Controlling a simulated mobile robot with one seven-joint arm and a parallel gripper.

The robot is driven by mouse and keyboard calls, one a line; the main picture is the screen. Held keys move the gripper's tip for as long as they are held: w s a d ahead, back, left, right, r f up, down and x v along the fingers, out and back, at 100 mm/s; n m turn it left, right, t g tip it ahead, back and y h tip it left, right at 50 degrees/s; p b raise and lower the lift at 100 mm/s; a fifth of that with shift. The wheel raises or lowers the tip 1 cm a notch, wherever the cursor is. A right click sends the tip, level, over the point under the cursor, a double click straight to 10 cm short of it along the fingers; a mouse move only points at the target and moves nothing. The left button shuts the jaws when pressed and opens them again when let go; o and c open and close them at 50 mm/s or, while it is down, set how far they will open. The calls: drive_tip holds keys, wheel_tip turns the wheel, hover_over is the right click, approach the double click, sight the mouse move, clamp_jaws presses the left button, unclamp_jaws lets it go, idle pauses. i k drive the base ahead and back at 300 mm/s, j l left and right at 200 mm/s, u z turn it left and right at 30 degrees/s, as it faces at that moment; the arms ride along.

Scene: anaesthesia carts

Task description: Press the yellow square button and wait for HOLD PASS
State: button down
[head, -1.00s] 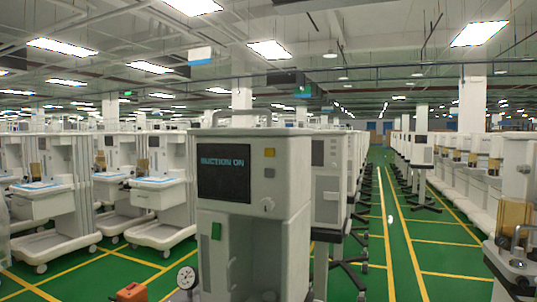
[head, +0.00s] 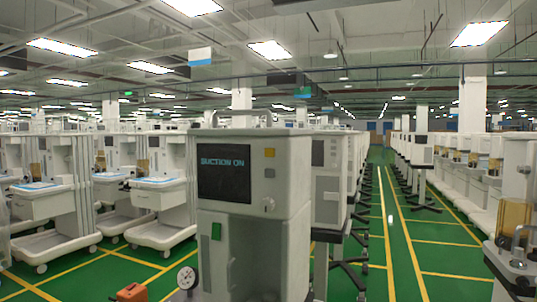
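The nearest cart (head: 253,185) stands upright in the middle of the head view, its front facing me. A dark screen (head: 224,174) at its upper left reads "SUCTION ON". The yellow square button (head: 270,153) sits right of the screen near the top of the panel. A grey square button (head: 269,173) is below it, and a light round knob (head: 268,204) is lower still. A green rectangle (head: 216,231) is under the screen. My gripper is not in view, and nothing visible touches the yellow button.
A round gauge (head: 187,277) and an orange object (head: 132,292) are low, left of the cart's base. More carts (head: 156,190) stand at left and behind. A green-floored aisle (head: 397,250) with yellow lines runs back at right. Equipment (head: 515,262) stands at the right edge.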

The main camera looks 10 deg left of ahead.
sight(270, 152)
drive_tip(key=i+l+z, duration=0.35)
drive_tip(key=i+z, duration=0.35)
